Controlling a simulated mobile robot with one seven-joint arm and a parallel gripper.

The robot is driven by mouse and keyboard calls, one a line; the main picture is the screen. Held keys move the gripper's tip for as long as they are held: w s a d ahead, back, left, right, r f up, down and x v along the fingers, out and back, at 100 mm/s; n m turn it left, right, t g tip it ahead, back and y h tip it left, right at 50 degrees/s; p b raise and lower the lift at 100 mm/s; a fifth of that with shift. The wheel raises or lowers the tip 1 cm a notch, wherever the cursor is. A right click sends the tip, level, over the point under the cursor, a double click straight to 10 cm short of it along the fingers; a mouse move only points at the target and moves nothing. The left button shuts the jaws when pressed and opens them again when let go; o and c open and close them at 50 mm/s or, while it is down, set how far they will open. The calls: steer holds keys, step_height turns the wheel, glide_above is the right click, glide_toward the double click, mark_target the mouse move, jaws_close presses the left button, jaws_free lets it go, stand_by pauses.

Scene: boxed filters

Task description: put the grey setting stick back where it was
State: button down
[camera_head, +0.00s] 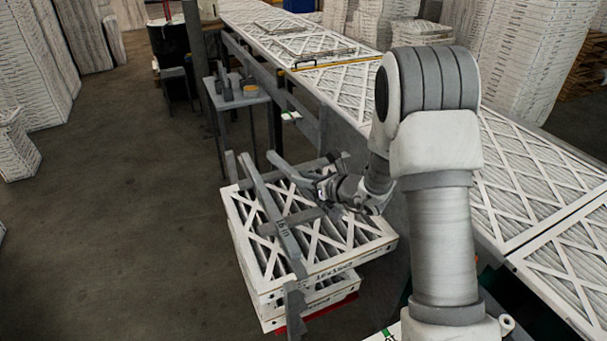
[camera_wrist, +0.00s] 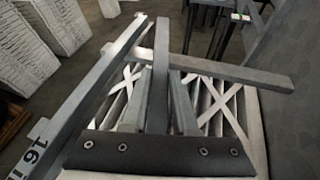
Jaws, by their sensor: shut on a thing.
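My gripper (camera_head: 322,189) is over the top of a stack of boxed filters (camera_head: 350,245). In the wrist view my gripper (camera_wrist: 161,75) has one finger on each side of a grey stick (camera_wrist: 162,35) and is shut on it. The held stick (camera_head: 285,170) points away from my gripper toward the upper left in the head view. A long grey bar (camera_head: 273,215) with a "16" marking lies along the left of the stack; it also shows in the wrist view (camera_wrist: 95,85). I cannot tell whether the held stick touches the filter below.
A grey crossbar (camera_wrist: 235,73) lies beyond my fingers in the wrist view. A conveyor (camera_head: 330,85) carrying filters runs along the right. A small stand (camera_head: 235,98) with small items is behind the stack. The floor (camera_head: 120,220) to the left is clear.

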steer(key=shift+f+b, duration=0.4)
steer(key=shift+f, duration=0.15)
steer(key=c, duration=0.6)
jaws_free()
steer(key=shift+s, duration=0.1)
steer(key=v, duration=1.7)
steer(key=s+a+r+n+g, duration=0.4)
steer(key=s+n, duration=0.4)
steer(key=n, duration=0.1)
steer(key=s+a+r+n+g, duration=0.3)
steer(key=s+a+n, duration=0.1)
steer(key=s+n, duration=0.4)
steer(key=s+d+r+n+t+h, duration=0.2)
steer(key=s+d+r+n+h, duration=0.3)
steer(key=n, duration=0.7)
steer(key=s+d+h, duration=0.2)
steer(key=d+h, duration=0.1)
steer(key=d, duration=0.1)
steer(key=shift+d+h+b, duration=0.3)
steer(key=shift+h+b, duration=0.1)
